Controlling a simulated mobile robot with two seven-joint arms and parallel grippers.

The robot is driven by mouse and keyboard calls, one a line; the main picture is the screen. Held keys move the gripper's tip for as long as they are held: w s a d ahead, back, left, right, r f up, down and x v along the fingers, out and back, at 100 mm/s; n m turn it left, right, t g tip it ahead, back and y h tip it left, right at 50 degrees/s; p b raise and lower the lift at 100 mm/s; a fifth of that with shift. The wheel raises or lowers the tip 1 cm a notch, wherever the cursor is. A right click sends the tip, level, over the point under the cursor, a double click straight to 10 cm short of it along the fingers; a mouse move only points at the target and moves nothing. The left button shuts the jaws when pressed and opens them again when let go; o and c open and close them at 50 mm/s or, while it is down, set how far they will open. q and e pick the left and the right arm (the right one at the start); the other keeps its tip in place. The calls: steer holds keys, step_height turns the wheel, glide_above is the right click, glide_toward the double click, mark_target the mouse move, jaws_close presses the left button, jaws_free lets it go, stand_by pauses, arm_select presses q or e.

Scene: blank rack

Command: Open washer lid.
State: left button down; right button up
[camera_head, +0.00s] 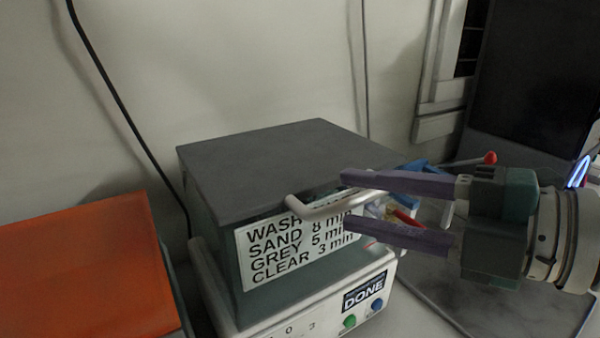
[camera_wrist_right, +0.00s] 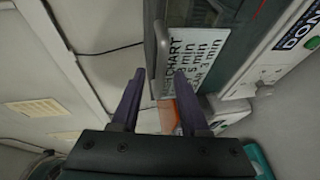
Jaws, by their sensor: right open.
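The washer (camera_head: 215,263) is a boxy machine with a pale base and a flat dark grey lid (camera_head: 285,165), which lies closed on top. A pale bar handle (camera_head: 322,208) sticks out from the lid's front edge. The handle also shows in the right wrist view (camera_wrist_right: 161,45). My right gripper (camera_head: 348,202) comes in from the right with its purple fingers open, one above and one below the handle's level. In the right wrist view the handle lines up with the gap between the fingertips (camera_wrist_right: 159,74); I cannot tell if they touch it. My left gripper is out of view.
A white sign (camera_head: 290,245) with wash times is on the washer's front. A green button (camera_head: 349,321) and a blue button (camera_head: 377,305) sit on its base. An orange-topped box (camera_head: 80,270) stands left. Blue and red items lie behind my right gripper. A dark screen (camera_head: 535,75) stands back right.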

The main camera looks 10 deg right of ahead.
steer(key=shift+x, duration=0.95)
jaws_close()
stand_by(0.8)
